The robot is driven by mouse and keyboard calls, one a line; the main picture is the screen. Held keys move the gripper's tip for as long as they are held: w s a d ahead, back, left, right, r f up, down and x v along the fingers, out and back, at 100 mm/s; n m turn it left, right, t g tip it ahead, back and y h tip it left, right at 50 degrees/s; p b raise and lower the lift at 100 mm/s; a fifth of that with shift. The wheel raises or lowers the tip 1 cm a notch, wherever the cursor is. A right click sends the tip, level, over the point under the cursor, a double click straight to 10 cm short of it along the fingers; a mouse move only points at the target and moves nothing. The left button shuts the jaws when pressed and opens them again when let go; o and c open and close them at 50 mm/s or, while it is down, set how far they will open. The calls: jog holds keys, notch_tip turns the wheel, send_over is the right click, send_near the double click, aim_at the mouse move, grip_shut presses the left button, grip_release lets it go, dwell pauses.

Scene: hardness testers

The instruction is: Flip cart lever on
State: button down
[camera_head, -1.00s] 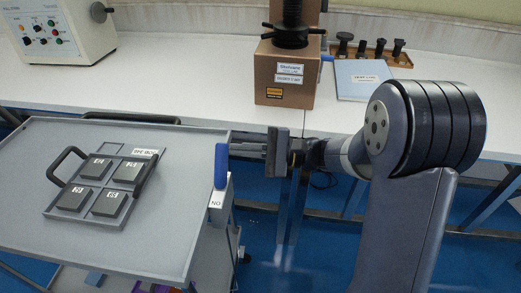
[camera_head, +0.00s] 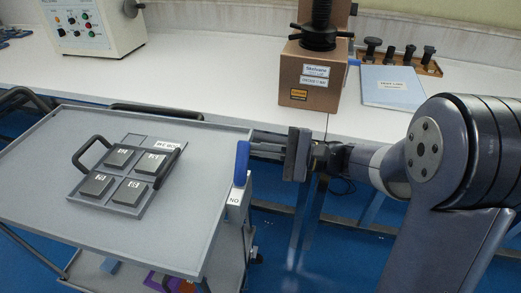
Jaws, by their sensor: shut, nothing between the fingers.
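The cart lever (camera_head: 241,163) is a blue upright handle at the right edge of the grey cart (camera_head: 75,215). A white label (camera_head: 235,198) with "ON" lettering, turned round in this view, sits just below it. My gripper (camera_head: 262,147) is shut and empty. It points left, with its fingertips close to the right side of the lever's upper part. I cannot tell whether they touch it. The fingers show edge-on.
A tray (camera_head: 165,182) with several square blocks and black handles lies on the cart. Behind, a white bench holds a brown hardness tester (camera_head: 309,77), a blue-grey booklet (camera_head: 390,88) and a beige tester (camera_head: 95,28). Blue floor shows between cart and bench.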

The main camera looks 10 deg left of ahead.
jog(key=shift+s+r+n+b, duration=0.15)
jog(key=shift+s+n+b, duration=0.05)
jog(key=shift+n+b, duration=0.2)
jog(key=s+r+n+h+b, duration=0.1)
jog(key=s+r+n+b, duration=0.1)
jog(key=s+n+b, duration=0.6)
jog(key=shift+s+r+n+b, duration=0.35)
jog(key=shift+n+b, duration=0.85)
jog(key=shift+b, duration=1.25)
jog(key=shift+a, duration=0.1)
